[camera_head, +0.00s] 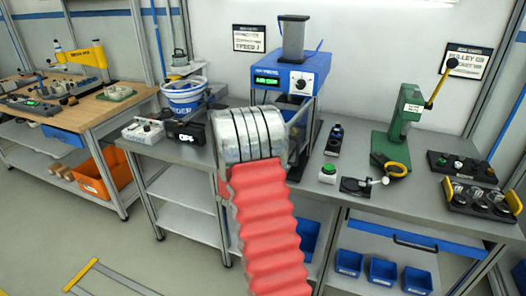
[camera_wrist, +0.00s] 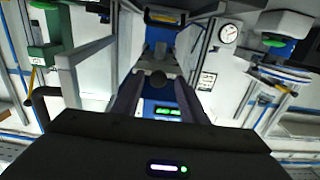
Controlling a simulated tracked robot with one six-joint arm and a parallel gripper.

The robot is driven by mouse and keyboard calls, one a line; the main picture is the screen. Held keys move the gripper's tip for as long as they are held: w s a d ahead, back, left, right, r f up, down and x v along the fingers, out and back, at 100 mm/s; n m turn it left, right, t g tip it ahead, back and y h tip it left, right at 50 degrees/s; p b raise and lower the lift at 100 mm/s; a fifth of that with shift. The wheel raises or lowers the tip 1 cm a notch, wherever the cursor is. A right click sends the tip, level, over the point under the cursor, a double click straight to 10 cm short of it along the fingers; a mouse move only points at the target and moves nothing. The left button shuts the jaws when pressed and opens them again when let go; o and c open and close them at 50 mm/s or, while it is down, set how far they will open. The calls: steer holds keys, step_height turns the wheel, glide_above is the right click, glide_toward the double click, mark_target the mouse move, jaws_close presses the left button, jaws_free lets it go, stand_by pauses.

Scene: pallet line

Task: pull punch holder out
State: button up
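The blue press (camera_head: 290,72) with a green display stands on the steel bench. Its lower opening is mostly hidden behind my arm in the head view. In the wrist view, upside down, the press front (camera_wrist: 163,112) shows between my fingers. A dark part with a round end (camera_wrist: 158,79), which looks like the punch holder, lies in line with the fingertips. My gripper (camera_wrist: 158,88) has its two dark fingers apart, one on each side of that part. I see no clear contact. In the head view my gripper is hidden behind my metal wrist.
A green hand press (camera_head: 402,125) with a yellow lever stands right on the bench. A green button (camera_head: 328,170) and small black fixtures lie nearer. A white and blue feeder bowl (camera_head: 184,95) stands left of the press. Blue bins (camera_head: 383,272) sit below. Press frame posts flank my fingers closely.

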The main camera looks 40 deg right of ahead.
steer(key=v, duration=1.3)
steer(key=shift+a, duration=0.3)
